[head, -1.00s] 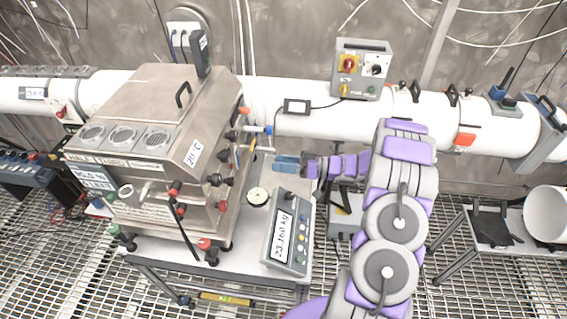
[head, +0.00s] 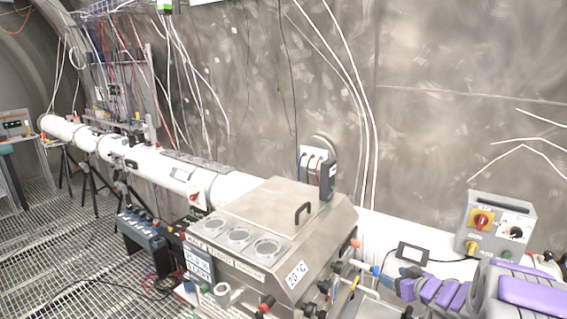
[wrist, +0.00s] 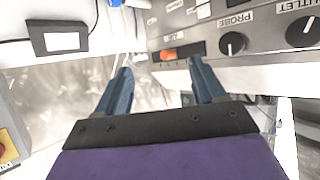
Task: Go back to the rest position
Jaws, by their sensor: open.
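My gripper (wrist: 161,78) is open and empty in the wrist view, its two blue fingers apart with nothing between them. In the head view my gripper (head: 389,276) is at the lower right, extended leftward beside the steel box apparatus (head: 262,235), near the valves on its right side. Part of my arm is cut off by the picture's edge. In the wrist view a grey panel with black knobs (wrist: 232,43) lies close beyond the right finger. Whether the fingers touch anything is not clear.
A small black-framed display (head: 412,253) is just behind my gripper. A blue-grey unit (head: 143,240) stands left of the apparatus. Open grating floor (head: 50,255) lies at the left.

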